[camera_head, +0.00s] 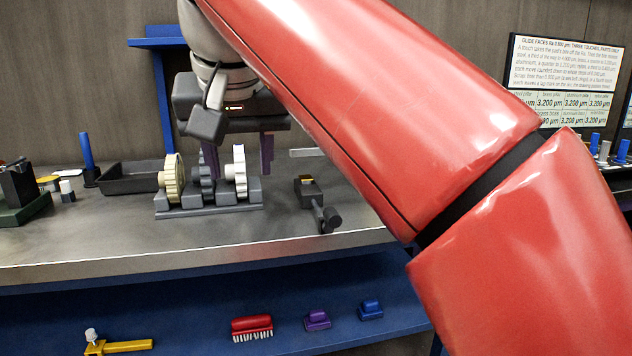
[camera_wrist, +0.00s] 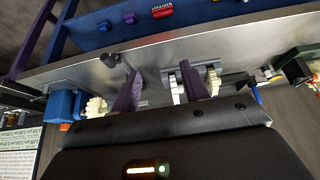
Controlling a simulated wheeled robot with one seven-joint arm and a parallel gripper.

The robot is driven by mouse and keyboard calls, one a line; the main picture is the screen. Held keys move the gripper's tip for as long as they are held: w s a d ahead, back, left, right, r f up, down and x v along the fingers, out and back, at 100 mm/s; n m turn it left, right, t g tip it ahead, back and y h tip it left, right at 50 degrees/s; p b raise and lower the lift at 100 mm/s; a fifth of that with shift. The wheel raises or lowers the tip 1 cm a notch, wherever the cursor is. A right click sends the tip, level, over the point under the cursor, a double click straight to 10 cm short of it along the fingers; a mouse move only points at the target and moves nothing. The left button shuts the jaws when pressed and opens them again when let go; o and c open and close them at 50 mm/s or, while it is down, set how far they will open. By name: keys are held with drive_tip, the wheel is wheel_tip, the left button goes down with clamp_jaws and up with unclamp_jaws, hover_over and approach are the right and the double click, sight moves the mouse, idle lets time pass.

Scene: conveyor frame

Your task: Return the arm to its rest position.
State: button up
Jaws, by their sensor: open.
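My gripper (camera_head: 238,166) hangs over the metal bench at the left middle of the head view, in front of the wall. Its two purple fingers point down and stand apart, with nothing seen between them. They appear behind or above a grey rack (camera_head: 208,211) of gears; I cannot tell the exact gap. In the wrist view my gripper (camera_wrist: 160,70) shows both purple fingers spread over the bench, the right one overlapping the rack. My red arm crosses the head view from top middle to lower right and hides much of the bench.
The rack holds a cream gear (camera_head: 173,180), a grey gear and a white gear (camera_head: 240,172). A black tray (camera_head: 130,188) and a blue peg (camera_head: 86,150) stand left. A dark tool (camera_head: 316,204) lies right. Brushes lie on the blue shelf (camera_head: 200,322) below. The bench front is clear.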

drive_tip(key=s+d+f+m+h, duration=0.1)
drive_tip(key=s+d+f, duration=0.1)
drive_tip(key=d+f, duration=1.35)
drive_tip(key=s+d+f, duration=0.4)
drive_tip(key=f, duration=0.4)
drive_tip(key=s+d+f+m, duration=0.1)
drive_tip(key=s+d+f, duration=0.3)
drive_tip(key=f, duration=0.4)
drive_tip(key=shift+s+d+f+m, duration=0.15)
drive_tip(key=shift+s+d+m, duration=0.15)
drive_tip(key=shift+s+d, duration=0.15)
drive_tip(key=shift+w, duration=0.1)
